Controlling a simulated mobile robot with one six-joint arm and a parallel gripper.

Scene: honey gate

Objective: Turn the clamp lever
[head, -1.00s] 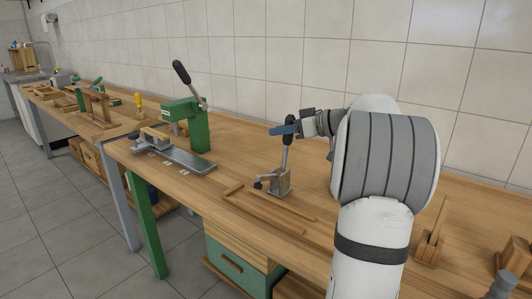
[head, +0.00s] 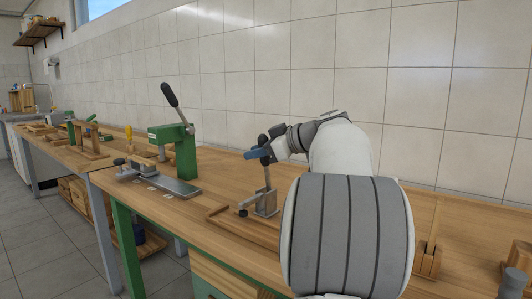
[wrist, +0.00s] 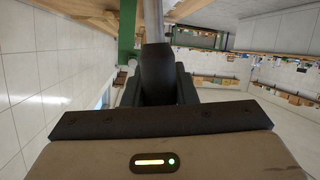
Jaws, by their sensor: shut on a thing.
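The clamp (head: 266,203) is a small grey metal toggle clamp with a dark-tipped spindle, standing on the bench. Its lever (head: 267,175) is a thin rod standing nearly upright with a black grip at the top. My gripper (head: 261,152) comes from the right and is shut on the black grip. In the wrist view the dark grip (wrist: 157,70) sits between my two fingers, with the grey rod (wrist: 153,18) running beyond it. The fingers hide part of the grip in the head view.
A green lever press (head: 185,155) with a raised black handle stands left of the clamp, beside a grey metal plate (head: 170,187). A wooden frame (head: 240,228) lies around the clamp's front. A slotted wooden block (head: 427,258) stands at the right. The tiled wall is behind.

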